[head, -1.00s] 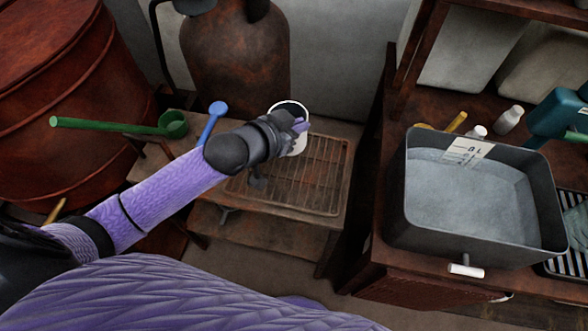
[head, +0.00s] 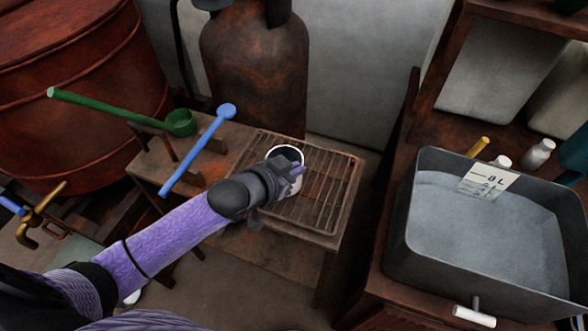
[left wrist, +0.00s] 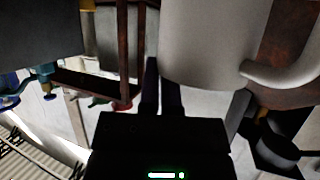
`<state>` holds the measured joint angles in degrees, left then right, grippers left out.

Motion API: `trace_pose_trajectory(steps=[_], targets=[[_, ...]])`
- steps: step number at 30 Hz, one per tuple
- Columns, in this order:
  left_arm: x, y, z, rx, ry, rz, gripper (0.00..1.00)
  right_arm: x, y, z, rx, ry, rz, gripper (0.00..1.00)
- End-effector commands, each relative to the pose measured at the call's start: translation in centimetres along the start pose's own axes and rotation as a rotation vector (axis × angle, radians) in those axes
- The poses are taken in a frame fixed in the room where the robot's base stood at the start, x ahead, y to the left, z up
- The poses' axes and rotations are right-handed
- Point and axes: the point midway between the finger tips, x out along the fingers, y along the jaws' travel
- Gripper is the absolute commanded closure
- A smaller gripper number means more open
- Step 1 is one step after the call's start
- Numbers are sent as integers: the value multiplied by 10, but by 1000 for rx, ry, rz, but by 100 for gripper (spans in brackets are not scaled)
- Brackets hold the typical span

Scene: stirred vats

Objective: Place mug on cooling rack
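The mug (head: 297,186) is white with a dark inside, and its rim faces up in the head view. It is over the middle of the wire cooling rack (head: 325,198); I cannot tell whether it touches the wires. My left gripper (head: 293,171) is shut on the mug, coming from the front left and partly covering it. In the left wrist view the mug (left wrist: 205,45) is large and pale, with its handle to the right, and the gripper's dark fingers (left wrist: 195,97) are at its sides. My right gripper is not in view.
The rack lies on a low brown bench (head: 235,235). A rusty cylinder (head: 255,70) stands behind. A grey vat of liquid (head: 400,245) is on the right table.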

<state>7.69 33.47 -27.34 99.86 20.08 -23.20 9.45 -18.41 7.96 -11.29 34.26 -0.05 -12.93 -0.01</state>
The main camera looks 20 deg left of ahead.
Motion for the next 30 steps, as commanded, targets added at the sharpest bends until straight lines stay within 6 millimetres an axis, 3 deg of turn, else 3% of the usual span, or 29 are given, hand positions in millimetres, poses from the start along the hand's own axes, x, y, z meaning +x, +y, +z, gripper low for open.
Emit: trace_pose_trajectory(steps=[3, 8, 18, 23, 30], targets=[[2, 0, 3, 1, 1, 0, 100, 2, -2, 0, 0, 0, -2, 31], [1, 0, 2, 0, 0, 0, 62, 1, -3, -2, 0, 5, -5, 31], [-1, 0, -2, 1, 1, 0, 61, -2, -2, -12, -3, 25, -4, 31], [-31, 0, -4, 1, -2, 0, 61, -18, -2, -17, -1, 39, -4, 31], [-94, 0, -4, 0, -4, 1, 61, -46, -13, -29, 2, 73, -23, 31]])
